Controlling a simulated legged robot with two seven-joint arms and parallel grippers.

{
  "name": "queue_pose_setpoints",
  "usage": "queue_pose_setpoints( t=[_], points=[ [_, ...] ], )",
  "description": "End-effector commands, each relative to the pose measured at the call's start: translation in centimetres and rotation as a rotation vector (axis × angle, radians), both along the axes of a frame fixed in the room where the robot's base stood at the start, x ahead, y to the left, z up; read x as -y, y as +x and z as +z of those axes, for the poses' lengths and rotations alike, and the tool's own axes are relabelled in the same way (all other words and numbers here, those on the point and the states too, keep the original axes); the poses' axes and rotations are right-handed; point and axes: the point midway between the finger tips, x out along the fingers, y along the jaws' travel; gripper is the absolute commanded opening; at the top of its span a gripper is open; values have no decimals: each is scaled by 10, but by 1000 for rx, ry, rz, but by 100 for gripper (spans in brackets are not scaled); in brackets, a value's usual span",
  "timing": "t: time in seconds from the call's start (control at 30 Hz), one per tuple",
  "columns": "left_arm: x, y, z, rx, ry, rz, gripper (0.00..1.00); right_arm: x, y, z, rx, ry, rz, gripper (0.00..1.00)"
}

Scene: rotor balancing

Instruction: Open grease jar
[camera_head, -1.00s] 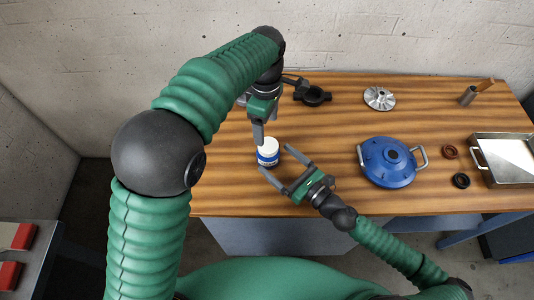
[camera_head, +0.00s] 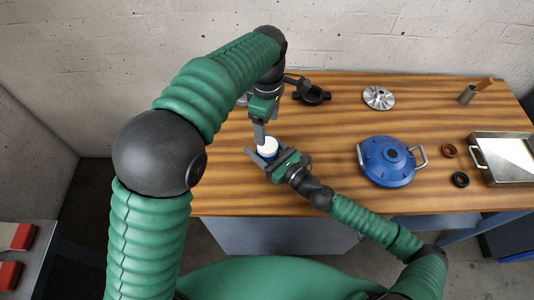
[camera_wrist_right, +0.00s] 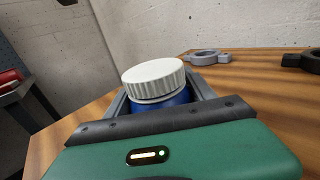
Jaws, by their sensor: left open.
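The grease jar, blue with a white ribbed lid, stands upright and closed on the wooden table (camera_head: 330,125). Its lid (camera_head: 268,146) shows in the head view, and the jar fills the middle of the right wrist view (camera_wrist_right: 155,80). My right gripper (camera_head: 277,152) is open, with one finger on each side of the blue body, below the lid. I cannot tell whether either finger touches it. My left gripper (camera_head: 260,138) is open and points down beside the lid in the head view, partly overlapping it. No left finger shows on the lid in the wrist view.
A blue housing with two handles (camera_head: 388,162) stands to the right, with a red ring (camera_head: 449,150) and black ring (camera_head: 460,180) beside a metal tray (camera_head: 480,160). A silver impeller (camera_head: 378,98) and black clamp (camera_head: 316,96) lie at the back. The middle of the table is clear.

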Motion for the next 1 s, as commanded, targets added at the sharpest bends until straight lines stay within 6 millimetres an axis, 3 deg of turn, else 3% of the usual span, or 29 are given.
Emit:
queue_pose_setpoints(
  t=[0.03, 0.4, 0.63, 0.77, 1.0],
  points=[
    [0, 0, 0, 0, 0, 0, 72, 0, 0, 0, -1, -1, -1, 46],
    [-1, 0, 0, 0, -1, 0, 72, 0, 0, -1, -1, -2, -2, 0],
    [0, 0, 0, -1, -1, -84, 72, 0, 0, -1, -1, -1, -1, 0],
    [0, 0, -1, -2, 1, -368, 72, 0, 0, -1, -1, -1, 0, 0],
    [0, -1, -2, -6, -3, -1162, 72, 0, 0, -1, -2, -1, 0, 0]
  ],
)
